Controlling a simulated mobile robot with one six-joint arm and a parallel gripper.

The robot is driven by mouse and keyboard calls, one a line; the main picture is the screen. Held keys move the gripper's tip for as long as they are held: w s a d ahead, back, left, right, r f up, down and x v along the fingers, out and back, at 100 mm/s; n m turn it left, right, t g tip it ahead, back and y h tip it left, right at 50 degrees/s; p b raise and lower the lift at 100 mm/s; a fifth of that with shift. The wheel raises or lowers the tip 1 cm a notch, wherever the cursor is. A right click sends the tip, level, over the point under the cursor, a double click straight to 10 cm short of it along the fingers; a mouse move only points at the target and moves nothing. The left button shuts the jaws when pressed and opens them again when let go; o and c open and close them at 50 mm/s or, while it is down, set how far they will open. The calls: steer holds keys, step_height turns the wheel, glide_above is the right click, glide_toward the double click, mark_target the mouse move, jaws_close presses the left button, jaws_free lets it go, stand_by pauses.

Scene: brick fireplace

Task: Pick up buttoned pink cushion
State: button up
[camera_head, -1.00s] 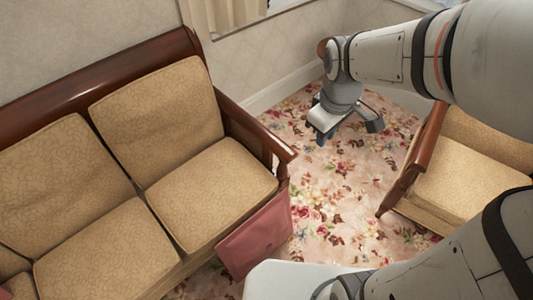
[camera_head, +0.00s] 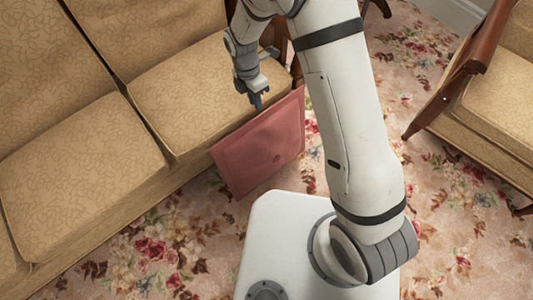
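The pink cushion (camera_head: 262,146) stands on its edge on the floor, leaning against the front of the sofa near its right end. My gripper (camera_head: 257,101) points down just above the cushion's top edge, beside the front of the sofa seat. Its fingers are seen nearly edge-on, so their opening is unclear. Whether they touch the cushion cannot be told.
The tan sofa (camera_head: 80,165) fills the left side. A tan armchair (camera_head: 490,85) with wooden arms stands at the right. Floral carpet (camera_head: 450,205) lies open between them. My white base is in front of the cushion.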

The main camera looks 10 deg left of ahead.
mark_target(259, 115)
steer(key=b+x, duration=0.1)
steer(key=x, duration=0.1)
steer(key=b+x, duration=0.1)
steer(key=x, duration=0.2)
steer(key=b+x, duration=0.1)
steer(key=x, duration=0.2)
steer(key=shift+w+b, duration=0.3)
steer(key=shift+b, duration=0.1)
steer(key=shift+d+r, duration=0.1)
steer(key=shift+c, duration=0.3)
jaws_close()
stand_by(0.5)
